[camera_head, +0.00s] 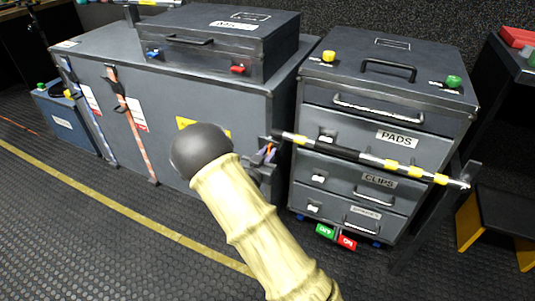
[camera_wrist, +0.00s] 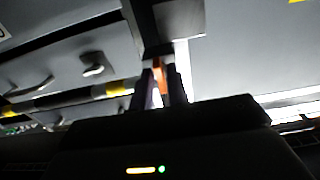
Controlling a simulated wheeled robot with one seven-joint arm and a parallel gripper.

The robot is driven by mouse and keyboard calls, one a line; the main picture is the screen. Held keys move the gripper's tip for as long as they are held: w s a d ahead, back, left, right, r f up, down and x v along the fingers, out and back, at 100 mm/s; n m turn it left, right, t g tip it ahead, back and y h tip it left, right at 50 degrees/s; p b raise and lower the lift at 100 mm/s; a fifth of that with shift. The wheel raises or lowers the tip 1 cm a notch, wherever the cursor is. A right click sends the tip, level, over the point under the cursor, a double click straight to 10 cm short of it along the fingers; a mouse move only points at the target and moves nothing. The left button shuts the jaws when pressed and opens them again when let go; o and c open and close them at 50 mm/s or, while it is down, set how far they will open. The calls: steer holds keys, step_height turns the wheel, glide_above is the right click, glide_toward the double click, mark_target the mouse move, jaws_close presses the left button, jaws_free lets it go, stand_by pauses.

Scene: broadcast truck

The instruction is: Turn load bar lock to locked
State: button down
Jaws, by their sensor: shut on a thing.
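The load bar (camera_head: 345,152), dark with yellow bands and bright metal parts, runs across the front of the drawer cabinet. It also shows blurred at the left in the wrist view (camera_wrist: 75,98). My gripper (camera_head: 267,153) is at the bar's left end, partly hidden behind my own arm. In the wrist view my gripper's fingers (camera_wrist: 164,88) are shut on a small orange piece (camera_wrist: 158,72), which looks like the load bar lock. Most of the lock is hidden between the fingers, and I cannot tell its setting.
The drawer cabinet (camera_head: 435,117) has a yellow knob (camera_head: 328,56) and a green knob (camera_head: 453,82) on top. A large grey case (camera_head: 85,53) with a black case (camera_head: 270,40) on it stands at left.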

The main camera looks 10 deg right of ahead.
steer(key=shift+f+m, duration=0.1)
steer(key=shift+m, duration=0.2)
steer(key=shift+a+m+b, duration=0.1)
steer(key=shift+m+b, duration=7.35)
steer(key=shift+m, duration=1.25)
steer(key=c, duration=1.6)
jaws_free()
steer(key=shift+o, duration=0.2)
steer(key=shift+s, duration=0.1)
